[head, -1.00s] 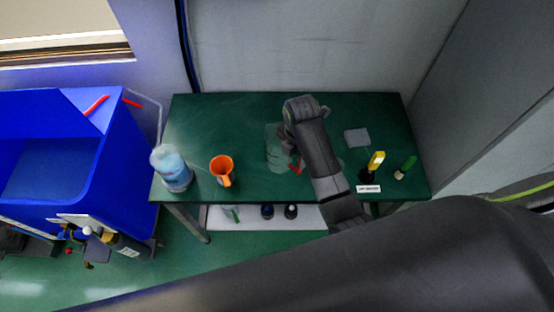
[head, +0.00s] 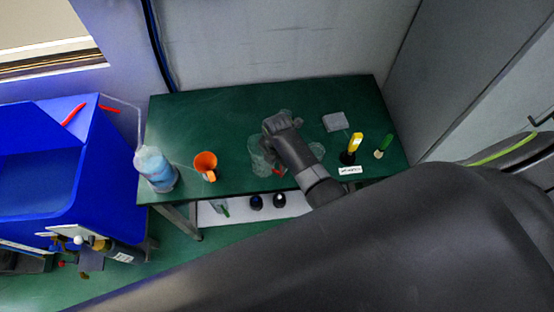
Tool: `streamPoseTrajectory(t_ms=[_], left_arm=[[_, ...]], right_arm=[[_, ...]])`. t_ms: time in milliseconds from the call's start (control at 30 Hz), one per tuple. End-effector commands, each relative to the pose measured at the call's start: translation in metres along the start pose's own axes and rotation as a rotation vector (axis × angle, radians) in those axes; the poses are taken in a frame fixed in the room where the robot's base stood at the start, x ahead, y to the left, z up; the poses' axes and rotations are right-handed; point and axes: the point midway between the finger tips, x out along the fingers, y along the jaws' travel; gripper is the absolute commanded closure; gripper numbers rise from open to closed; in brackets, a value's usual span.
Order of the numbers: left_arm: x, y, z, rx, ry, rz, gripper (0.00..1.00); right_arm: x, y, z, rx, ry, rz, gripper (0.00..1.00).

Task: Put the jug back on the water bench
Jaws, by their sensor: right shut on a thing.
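A clear see-through jug (head: 258,157) is over the green-topped bench (head: 215,115), near its middle. I cannot tell whether its base touches the top. My right gripper (head: 272,135) is at the jug's right side and shut on it. The fingertips and the handle are mostly hidden by my own wrist. A small red part (head: 279,171) shows beside the jug. My left gripper is not in view.
An orange cup (head: 205,162) and a blue-tinted bottle (head: 155,168) stand at the bench's left end. A clear vessel (head: 317,150), a grey pad (head: 334,121), a yellow-handled item (head: 355,142) and a green one (head: 386,143) are to the right. The back left is bare.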

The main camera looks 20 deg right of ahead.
Motion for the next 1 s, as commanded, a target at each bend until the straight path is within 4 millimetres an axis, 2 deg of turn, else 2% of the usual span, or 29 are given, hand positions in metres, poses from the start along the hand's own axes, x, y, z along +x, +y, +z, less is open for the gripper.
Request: streamPoseTrajectory(t_ms=[200, 233, 400, 767, 1000], left_arm=[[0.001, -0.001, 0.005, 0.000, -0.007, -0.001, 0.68], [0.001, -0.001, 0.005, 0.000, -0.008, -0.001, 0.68], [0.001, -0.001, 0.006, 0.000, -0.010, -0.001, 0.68], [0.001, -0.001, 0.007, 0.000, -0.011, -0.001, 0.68], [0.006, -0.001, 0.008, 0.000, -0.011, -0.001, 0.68]], right_arm=[[0.001, 0.000, 0.000, 0.000, 0.000, 0.001, 1.00], [0.002, 0.000, 0.000, 0.000, 0.000, 0.000, 0.52], [0.001, 0.000, 0.000, 0.000, 0.000, 0.000, 0.31], [-0.002, 0.000, 0.000, 0.000, 0.000, 0.000, 0.31], [-0.026, 0.001, 0.000, 0.000, -0.001, 0.003, 0.31]])
